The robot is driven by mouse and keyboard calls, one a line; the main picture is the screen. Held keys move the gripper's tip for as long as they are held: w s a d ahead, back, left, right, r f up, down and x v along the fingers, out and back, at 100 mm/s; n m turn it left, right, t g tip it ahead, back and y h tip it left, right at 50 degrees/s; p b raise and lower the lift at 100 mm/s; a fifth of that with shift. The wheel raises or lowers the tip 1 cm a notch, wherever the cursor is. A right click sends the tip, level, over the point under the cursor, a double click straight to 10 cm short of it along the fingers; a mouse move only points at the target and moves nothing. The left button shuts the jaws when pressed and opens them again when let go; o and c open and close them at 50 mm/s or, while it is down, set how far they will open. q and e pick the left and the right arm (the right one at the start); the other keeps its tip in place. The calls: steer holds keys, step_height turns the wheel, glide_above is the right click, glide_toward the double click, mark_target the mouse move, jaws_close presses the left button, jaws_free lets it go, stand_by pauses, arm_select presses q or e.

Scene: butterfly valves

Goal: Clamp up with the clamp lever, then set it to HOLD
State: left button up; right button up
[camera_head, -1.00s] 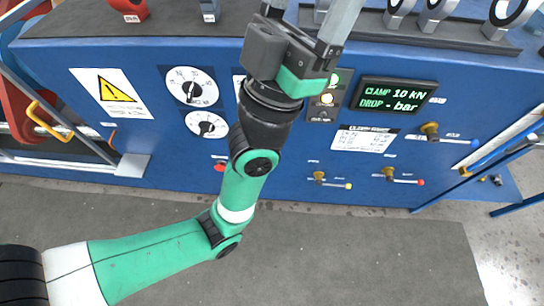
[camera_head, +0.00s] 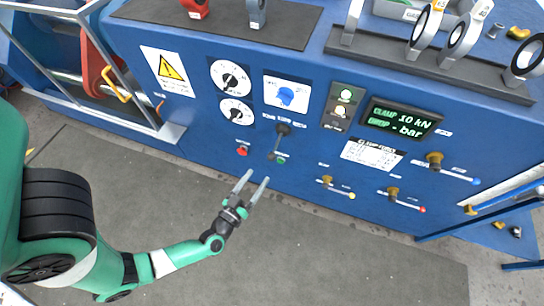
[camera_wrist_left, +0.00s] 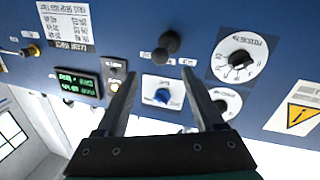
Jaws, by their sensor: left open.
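A dark lever (camera_head: 278,141) on the blue panel hangs down, tilted slightly left, below a small label strip too small to read; I take it as the clamp lever. In the left wrist view, a black round knob on a short stem (camera_wrist_left: 168,43) shows beyond my fingers. The green display (camera_head: 402,119) reads CLAMP 10 kN and DROP - bar. My left gripper (camera_head: 257,178) is open and empty, below and in front of the lever, apart from it. In the left wrist view its fingers (camera_wrist_left: 160,74) are spread. My right gripper is not in view.
Small brass valves (camera_head: 434,160) stick out to the right. The grey floor mat (camera_head: 330,250) in front is clear.

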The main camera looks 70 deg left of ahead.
mark_target(271, 157)
arm_select(q)
steer(key=b+x, duration=0.3)
steer(key=x, duration=0.7)
steer(key=shift+w+a, duration=0.15)
jaws_close()
steer(key=shift+r, duration=0.1)
stand_by(0.9)
